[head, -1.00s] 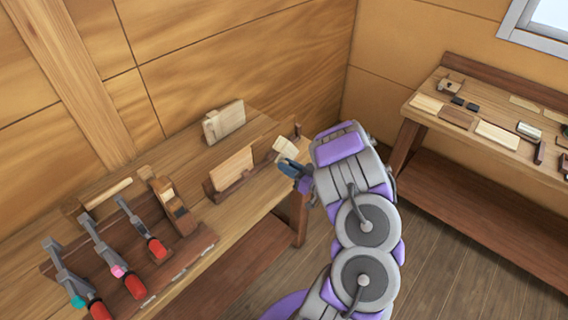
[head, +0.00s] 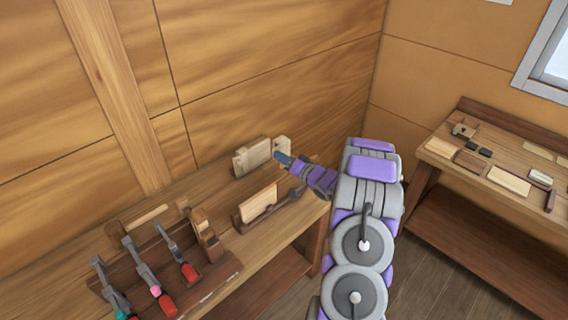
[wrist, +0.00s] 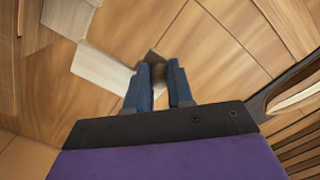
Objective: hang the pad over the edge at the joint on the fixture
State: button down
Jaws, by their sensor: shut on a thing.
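My gripper (head: 283,158) is shut on a small pale block that I take for the pad (head: 282,143). It is raised at the back of the left bench, by the wall. Just left of it stands a pale upright wooden piece, likely the fixture (head: 251,158). In the head view the pad appears close to its right end; I cannot tell whether they touch. In the wrist view the blue fingers (wrist: 158,82) have a shaded piece between their tips, and a pale board (wrist: 102,68) lies just left of them. The joint cannot be made out.
A thin board (head: 258,203) stands in a dark holder in front of the fixture. Red-handled clamps (head: 152,277) and a wooden plane (head: 205,238) lie at the bench's left. The right bench (head: 520,160) carries several small blocks. The plank wall is close behind.

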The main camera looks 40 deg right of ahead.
jog(key=shift+a+f+b, duration=0.2)
jog(key=shift+f+b, duration=4.85)
jog(key=shift+f, duration=4.4)
jog(key=shift+f, duration=0.15)
jog(key=c, duration=0.9)
grip_release()
jog(key=s+d+p, duration=0.1)
jog(key=s+d, duration=0.1)
jog(key=s, duration=1.5)
